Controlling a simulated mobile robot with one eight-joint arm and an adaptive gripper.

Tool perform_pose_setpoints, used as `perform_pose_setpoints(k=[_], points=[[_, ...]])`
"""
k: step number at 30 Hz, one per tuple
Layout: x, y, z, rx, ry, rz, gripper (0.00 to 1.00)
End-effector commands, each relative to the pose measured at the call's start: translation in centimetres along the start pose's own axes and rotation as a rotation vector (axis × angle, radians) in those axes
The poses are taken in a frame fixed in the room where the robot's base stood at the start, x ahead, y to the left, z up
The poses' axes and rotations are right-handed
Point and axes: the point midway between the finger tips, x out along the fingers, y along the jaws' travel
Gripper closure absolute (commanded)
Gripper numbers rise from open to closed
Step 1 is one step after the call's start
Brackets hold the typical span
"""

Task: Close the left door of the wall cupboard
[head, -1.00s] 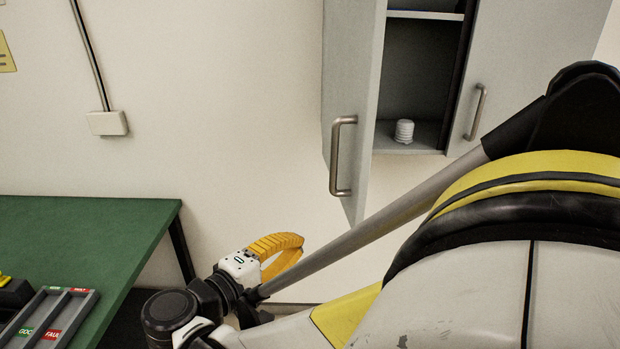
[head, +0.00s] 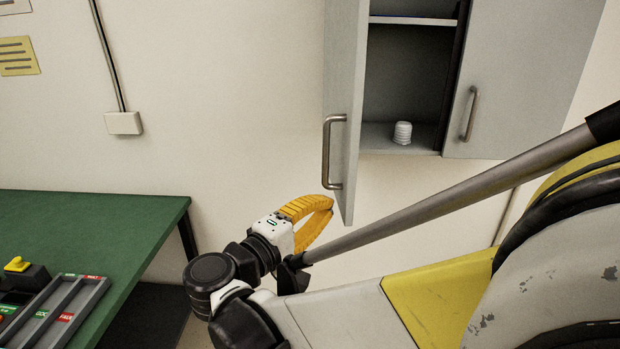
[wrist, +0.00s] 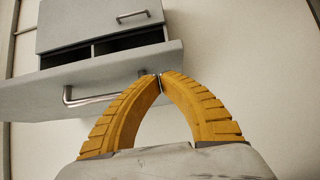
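The wall cupboard's left door (head: 345,90) is grey and stands swung wide open, seen nearly edge-on in the head view. Its metal bar handle (head: 328,150) faces left. In the wrist view the open door (wrist: 115,72) crosses the picture, with its handle (wrist: 68,97) at left. The right door (head: 515,80) is closed. My gripper (head: 328,203) has yellow fingers whose tips meet, with nothing between them. It is just below the handle, by the door's lower edge. In the wrist view the fingertips (wrist: 159,77) overlap the door's end; contact cannot be told.
A white ribbed object (head: 402,133) stands on the cupboard's bottom shelf. A green table (head: 90,225) at left holds a grey divided tray (head: 75,300) and a box with a yellow switch (head: 18,264). A wall box (head: 123,123) with conduit is above the table.

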Motion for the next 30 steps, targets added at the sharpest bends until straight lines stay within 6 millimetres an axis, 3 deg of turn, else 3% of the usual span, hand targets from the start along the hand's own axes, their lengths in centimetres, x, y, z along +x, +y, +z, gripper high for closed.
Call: perform_pose_setpoints(k=[6, 20, 26, 30], points=[[1.0, 0.0, 1.0, 0.000, 0.000, 0.000, 1.00], [1.3, 0.1, 1.4, 0.000, 0.009, 0.000, 1.00], [2.5, 0.1, 2.9, 0.000, 0.061, 0.000, 1.00], [4.5, 0.2, 5.0, 0.000, 0.137, 0.000, 1.00]])
